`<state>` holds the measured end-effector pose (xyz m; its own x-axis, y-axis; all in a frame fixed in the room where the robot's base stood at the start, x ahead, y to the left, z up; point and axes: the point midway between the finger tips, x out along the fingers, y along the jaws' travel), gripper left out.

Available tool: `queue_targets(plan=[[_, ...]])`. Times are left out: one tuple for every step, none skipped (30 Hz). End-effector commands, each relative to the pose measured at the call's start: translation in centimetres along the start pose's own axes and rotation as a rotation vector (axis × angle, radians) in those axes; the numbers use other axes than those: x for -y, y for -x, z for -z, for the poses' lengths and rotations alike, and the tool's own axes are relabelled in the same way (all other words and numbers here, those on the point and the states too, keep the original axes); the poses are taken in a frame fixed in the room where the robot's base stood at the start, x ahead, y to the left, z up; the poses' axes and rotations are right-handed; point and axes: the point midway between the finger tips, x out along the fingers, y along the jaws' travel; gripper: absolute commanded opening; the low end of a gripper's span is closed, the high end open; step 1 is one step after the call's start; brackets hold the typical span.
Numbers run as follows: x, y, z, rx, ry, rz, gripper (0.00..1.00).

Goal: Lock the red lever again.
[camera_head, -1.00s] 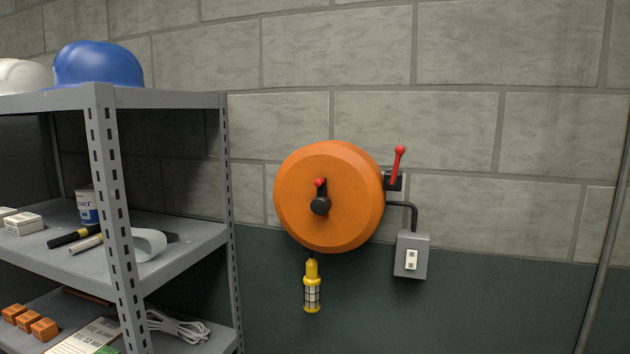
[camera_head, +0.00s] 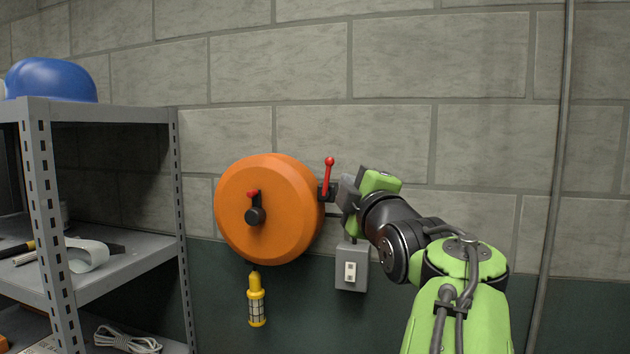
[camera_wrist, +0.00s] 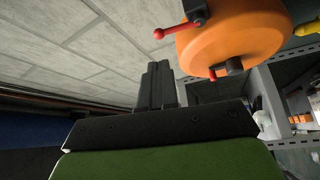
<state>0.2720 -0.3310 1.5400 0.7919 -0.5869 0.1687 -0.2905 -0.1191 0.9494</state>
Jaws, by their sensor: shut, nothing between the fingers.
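The red lever (camera_head: 328,174) stands nearly upright on a dark bracket at the right side of the orange reel (camera_head: 262,212), its ball end up. In the wrist view the red lever (camera_wrist: 172,31) sticks out to the left from the reel (camera_wrist: 232,38). My gripper (camera_head: 345,193) is shut and empty, just right of the lever's bracket in the head view. In the wrist view the closed fingers of my gripper (camera_wrist: 158,72) point toward the wall below and left of the lever, with a visible gap in the picture. Whether it touches the bracket cannot be told.
A grey switch box (camera_head: 351,268) is on the wall below my gripper. A yellow caged lamp (camera_head: 257,302) hangs under the reel. A grey metal shelf (camera_head: 120,266) stands at the left. A vertical pipe (camera_head: 556,170) runs up the wall at the right.

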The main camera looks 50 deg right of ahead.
Motion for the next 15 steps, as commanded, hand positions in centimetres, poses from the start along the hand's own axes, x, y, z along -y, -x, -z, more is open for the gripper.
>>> queue_targets(plan=[[-0.3,-1.3,0.0,0.001,-0.002,0.003,0.00],[-0.3,-2.0,0.1,0.000,-0.003,0.003,0.00],[-0.3,-2.8,0.0,0.001,-0.002,0.003,0.00],[-0.3,-3.5,0.1,0.000,-0.003,0.004,0.00],[-0.3,-4.2,0.0,0.001,-0.003,0.003,0.00],[-0.3,-5.0,0.1,0.000,-0.003,0.004,0.00],[-0.3,-5.7,0.1,0.001,-0.003,0.003,0.00],[-0.4,-6.4,0.1,0.001,-0.004,0.003,0.00],[-0.3,-7.2,0.1,0.000,-0.004,0.003,0.00],[-0.4,-7.8,0.1,0.001,-0.004,0.002,0.00],[-0.3,-8.3,0.1,0.001,-0.005,0.003,0.00],[-0.4,-8.9,0.1,0.001,-0.004,0.002,0.00],[-0.3,-9.3,0.1,0.002,-0.005,0.003,0.00],[-0.3,-9.7,0.1,0.001,-0.004,0.003,0.00],[-0.3,-10.1,0.1,0.001,-0.004,0.002,0.00]])
